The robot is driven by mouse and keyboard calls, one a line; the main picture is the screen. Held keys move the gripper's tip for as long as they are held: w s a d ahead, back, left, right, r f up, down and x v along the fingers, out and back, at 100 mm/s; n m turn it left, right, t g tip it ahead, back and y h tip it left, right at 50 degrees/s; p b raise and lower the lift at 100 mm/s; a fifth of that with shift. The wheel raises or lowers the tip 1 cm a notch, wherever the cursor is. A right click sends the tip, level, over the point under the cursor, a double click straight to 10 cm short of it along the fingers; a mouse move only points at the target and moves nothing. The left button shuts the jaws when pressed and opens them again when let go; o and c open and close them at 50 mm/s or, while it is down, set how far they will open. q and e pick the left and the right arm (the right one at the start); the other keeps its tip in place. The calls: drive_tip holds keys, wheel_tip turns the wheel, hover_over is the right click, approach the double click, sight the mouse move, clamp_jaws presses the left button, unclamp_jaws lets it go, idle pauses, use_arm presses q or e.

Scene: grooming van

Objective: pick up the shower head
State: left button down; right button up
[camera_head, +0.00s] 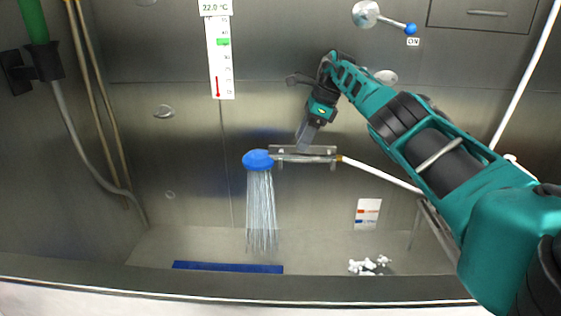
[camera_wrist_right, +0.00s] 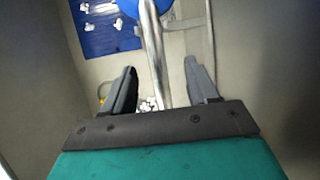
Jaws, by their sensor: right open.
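The shower head (camera_head: 258,160) is blue, with a metal handle and a white hose running off to the right. It lies level at a metal bracket (camera_head: 330,151) on the back wall, and water streams down from it. My right gripper (camera_head: 306,140) is open just above the handle. In the right wrist view, the metal handle (camera_wrist_right: 152,45) runs between the two spread fingers (camera_wrist_right: 160,88), with a gap visible on both sides. Part of the blue head (camera_wrist_right: 150,5) shows at that view's top edge. My left gripper is not in view.
The steel tub's front rim (camera_head: 200,290) crosses the bottom. A blue strip (camera_head: 228,267) and small white pieces (camera_head: 368,265) lie low in the tub. A lever with a blue knob (camera_head: 410,29) is upper right. A green tube (camera_head: 33,20) is at left.

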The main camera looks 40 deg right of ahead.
sight(297, 153)
drive_tip(key=x, duration=0.5)
drive_tip(key=shift+s+f+b, duration=0.15)
drive_tip(key=shift+s+b, duration=0.15)
drive_tip(key=shift+s, duration=0.05)
clamp_jaws()
